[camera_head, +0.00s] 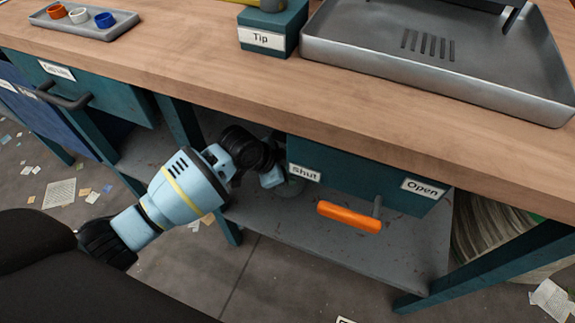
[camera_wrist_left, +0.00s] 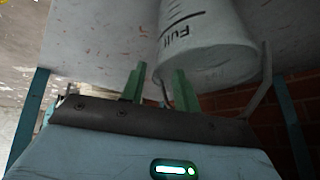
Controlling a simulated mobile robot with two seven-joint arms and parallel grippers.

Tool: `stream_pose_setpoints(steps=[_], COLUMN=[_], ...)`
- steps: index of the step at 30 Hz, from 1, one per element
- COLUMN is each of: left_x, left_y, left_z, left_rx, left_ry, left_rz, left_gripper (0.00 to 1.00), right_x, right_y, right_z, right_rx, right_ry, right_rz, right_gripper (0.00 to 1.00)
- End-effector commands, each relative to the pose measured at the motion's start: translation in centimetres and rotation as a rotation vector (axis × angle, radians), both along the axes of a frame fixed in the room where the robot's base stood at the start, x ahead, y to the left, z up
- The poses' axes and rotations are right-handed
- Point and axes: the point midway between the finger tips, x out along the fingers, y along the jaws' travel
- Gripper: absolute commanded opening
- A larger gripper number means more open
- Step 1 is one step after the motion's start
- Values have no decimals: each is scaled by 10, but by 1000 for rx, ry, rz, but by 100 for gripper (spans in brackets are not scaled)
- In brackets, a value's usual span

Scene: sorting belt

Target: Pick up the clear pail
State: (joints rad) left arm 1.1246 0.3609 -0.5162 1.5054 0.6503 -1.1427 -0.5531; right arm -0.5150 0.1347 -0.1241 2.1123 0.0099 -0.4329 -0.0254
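The clear pail (camera_wrist_left: 215,40) is large in the left wrist view, whitish and see-through, with dark level marks and the word "Full". It looks tilted in that view. My left gripper (camera_wrist_left: 159,88) has two green fingers apart, with nothing seen between them but a gap. The right-hand finger overlaps the pail's near edge in the picture; the left-hand finger is beside it. I cannot tell whether they touch it. In the head view my left arm reaches under the bench, and its gripper (camera_head: 272,178) mostly hides the pail (camera_head: 291,188). My right gripper is not in view.
The wooden bench top (camera_head: 190,75) overhangs the lower grey shelf (camera_head: 390,255). A teal box marked "Shut" and "Open" (camera_head: 350,180) with an orange handle (camera_head: 348,216) hangs close right of my gripper. A left drawer (camera_head: 95,90) and bench legs (camera_head: 228,228) flank the arm.

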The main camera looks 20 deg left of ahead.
Motion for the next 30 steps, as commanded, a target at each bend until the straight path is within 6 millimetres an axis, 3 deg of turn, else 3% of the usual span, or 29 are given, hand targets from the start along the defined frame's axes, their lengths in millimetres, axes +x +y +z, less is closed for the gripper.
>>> stream_pose_setpoints(steps=[6, 15, 23, 30], left_x=[9, 13, 12, 12], left_y=[-12, -14, -14, -14], left_z=[-33, -34, -35, -34], left_rx=[-1, 1, 1, 1], left_ry=[4, 0, 0, 0], left_rz=[0, 1, 2, 1], left_gripper=[31, 31, 0, 0], right_x=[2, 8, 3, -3], right_y=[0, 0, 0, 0], right_z=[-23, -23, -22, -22], right_rx=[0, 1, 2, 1], right_ry=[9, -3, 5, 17], right_rz=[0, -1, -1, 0], right_gripper=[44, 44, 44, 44])
